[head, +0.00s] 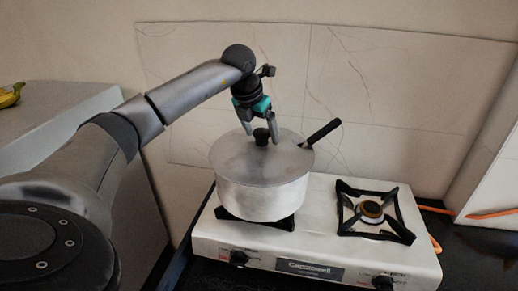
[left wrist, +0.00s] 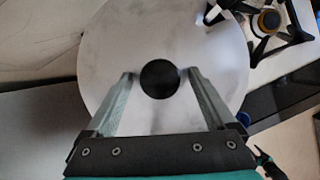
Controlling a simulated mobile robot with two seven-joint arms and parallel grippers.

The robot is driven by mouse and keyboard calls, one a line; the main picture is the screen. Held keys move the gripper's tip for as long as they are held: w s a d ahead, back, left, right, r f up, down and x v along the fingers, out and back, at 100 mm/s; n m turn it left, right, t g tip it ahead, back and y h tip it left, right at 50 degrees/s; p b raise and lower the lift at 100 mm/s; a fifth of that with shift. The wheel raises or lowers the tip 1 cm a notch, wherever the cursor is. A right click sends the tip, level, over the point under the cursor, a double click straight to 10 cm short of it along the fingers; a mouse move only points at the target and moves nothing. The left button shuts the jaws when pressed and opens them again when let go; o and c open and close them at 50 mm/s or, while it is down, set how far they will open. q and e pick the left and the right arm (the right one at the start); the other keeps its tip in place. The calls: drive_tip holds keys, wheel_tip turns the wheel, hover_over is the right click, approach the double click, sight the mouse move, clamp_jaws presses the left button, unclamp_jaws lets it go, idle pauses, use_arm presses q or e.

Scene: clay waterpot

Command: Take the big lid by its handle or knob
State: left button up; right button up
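The big lid (head: 237,158) is a round grey metal disc lying on the silver pot (head: 262,195). Its black knob (head: 261,137) stands at its middle. In the left wrist view the lid (left wrist: 110,45) fills the middle, and the round black knob (left wrist: 160,79) shows from above. My left gripper (head: 260,138) is open, pointing down over the lid. In the left wrist view the fingers of my left gripper (left wrist: 158,76) stand on either side of the knob, with gaps visible between them and it.
The pot stands on the left burner of a white two-burner stove (head: 310,238). Its black handle (head: 324,131) points up and right. The right burner (head: 372,212) is empty. A tiled wall (head: 400,90) is close behind. A counter (head: 50,120) with a banana (head: 10,95) is at left.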

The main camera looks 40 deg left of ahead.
use_arm(q)
clamp_jaws()
idle(0.5)
drive_tip(key=shift+r, duration=0.1)
